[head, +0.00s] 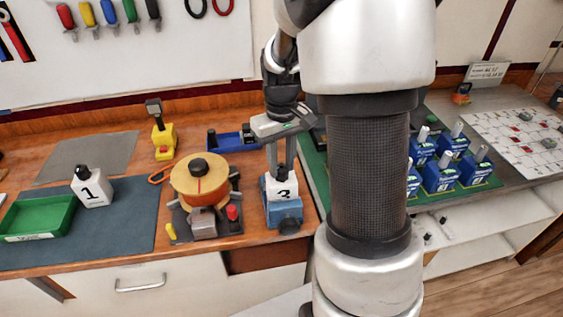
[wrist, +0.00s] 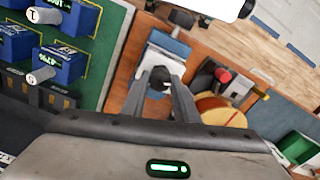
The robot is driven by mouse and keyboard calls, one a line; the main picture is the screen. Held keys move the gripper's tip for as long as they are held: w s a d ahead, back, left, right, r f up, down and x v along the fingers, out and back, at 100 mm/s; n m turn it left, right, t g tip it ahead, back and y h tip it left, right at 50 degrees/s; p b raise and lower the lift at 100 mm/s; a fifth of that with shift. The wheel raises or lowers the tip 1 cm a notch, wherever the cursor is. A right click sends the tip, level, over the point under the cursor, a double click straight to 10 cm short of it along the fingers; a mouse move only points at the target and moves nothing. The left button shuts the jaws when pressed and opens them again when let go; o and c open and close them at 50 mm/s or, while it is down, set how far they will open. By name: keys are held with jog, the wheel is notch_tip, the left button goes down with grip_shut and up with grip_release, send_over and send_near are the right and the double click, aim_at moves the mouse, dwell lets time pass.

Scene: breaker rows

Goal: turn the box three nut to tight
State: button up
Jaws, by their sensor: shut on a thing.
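The box three (head: 281,190) is white with a black "3" and sits in a blue vise (head: 284,214) at the bench's front edge. Its black nut (head: 283,174) is on top. My gripper (head: 282,168) points down from above, its fingers shut on the nut. In the wrist view the dark nut (wrist: 159,79) lies between the two grey fingers, with the white box (wrist: 165,57) beyond. The fingers hide the nut's sides, and I cannot tell how tight it is.
A yellow-orange drum (head: 199,183) on a dark base stands close left of the vise. Box one (head: 92,187) and a green tray (head: 36,218) are farther left. A blue tray (head: 230,141) lies behind. Several blue breakers (head: 438,177) stand on a green mat at right.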

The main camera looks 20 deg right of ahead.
aim_at(282, 166)
jog(key=m, duration=0.5)
jog(key=shift+m+p, duration=0.3)
jog(key=m+p, duration=0.1)
jog(key=m, duration=0.4)
jog(key=shift+m, duration=0.3)
jog(key=o, duration=1.1)
jog(key=shift+c, duration=0.2)
jog(key=shift+r, duration=0.1)
notch_tip(282, 166, up, 17)
jog(key=shift+r+p, duration=0.15)
jog(key=shift+p, duration=0.15)
